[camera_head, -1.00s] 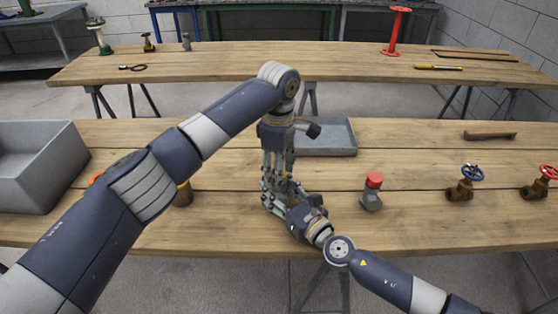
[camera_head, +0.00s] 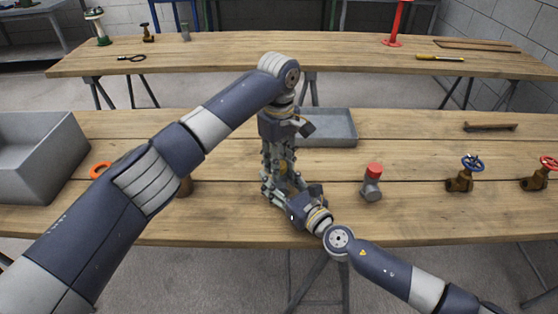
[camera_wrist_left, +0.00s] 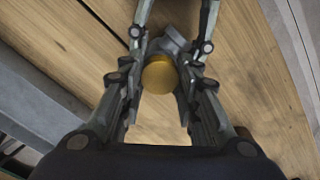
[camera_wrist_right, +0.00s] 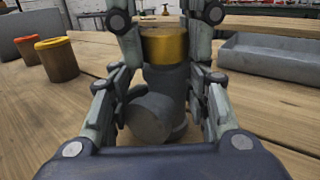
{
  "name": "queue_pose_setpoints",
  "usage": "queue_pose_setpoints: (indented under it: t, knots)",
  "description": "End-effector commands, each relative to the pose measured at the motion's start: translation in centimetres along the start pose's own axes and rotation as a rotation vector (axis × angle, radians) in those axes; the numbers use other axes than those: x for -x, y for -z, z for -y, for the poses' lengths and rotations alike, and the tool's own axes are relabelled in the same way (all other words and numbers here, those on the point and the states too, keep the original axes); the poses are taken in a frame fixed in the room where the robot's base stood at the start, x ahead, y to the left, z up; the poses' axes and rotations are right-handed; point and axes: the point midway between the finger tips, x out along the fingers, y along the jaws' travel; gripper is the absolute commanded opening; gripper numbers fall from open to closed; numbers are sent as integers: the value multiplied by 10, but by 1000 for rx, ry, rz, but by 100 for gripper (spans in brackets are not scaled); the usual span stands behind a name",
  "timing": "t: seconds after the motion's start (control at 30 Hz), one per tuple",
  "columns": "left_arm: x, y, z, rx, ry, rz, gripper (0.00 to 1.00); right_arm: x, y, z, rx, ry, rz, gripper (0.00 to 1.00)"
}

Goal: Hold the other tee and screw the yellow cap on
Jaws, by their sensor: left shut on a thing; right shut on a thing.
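A grey tee (camera_wrist_right: 160,90) stands upright on the front table with a yellow cap (camera_wrist_right: 164,44) at its top. The left wrist view shows the yellow cap (camera_wrist_left: 159,76) from above. My left gripper (camera_wrist_left: 160,75) reaches down from above, its fingers shut around the cap. My right gripper (camera_wrist_right: 158,85) comes in low from the front, shut on the tee's body. The tee's round side branch faces the right wrist camera. In the head view the fingers hide most of the tee and cap. Another grey tee (camera_head: 371,190) with a red cap (camera_head: 374,170) stands to the right.
Valves with a blue wheel (camera_head: 472,162) and a red wheel (camera_head: 549,162) stand at right. A grey tray (camera_head: 328,138) is behind my grippers, a grey bin (camera_head: 40,165) at left. Two brown containers stand left of the tee, one with an orange top (camera_wrist_right: 53,43).

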Motion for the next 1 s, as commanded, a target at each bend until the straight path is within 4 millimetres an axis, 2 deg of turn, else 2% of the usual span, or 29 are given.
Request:
queue_pose_setpoints:
  t: [1.0]
  knots:
    - [-1, -1, 0, -1718, -1, -1, 1, 1, 3, -1, 0, -2, -5, 0]
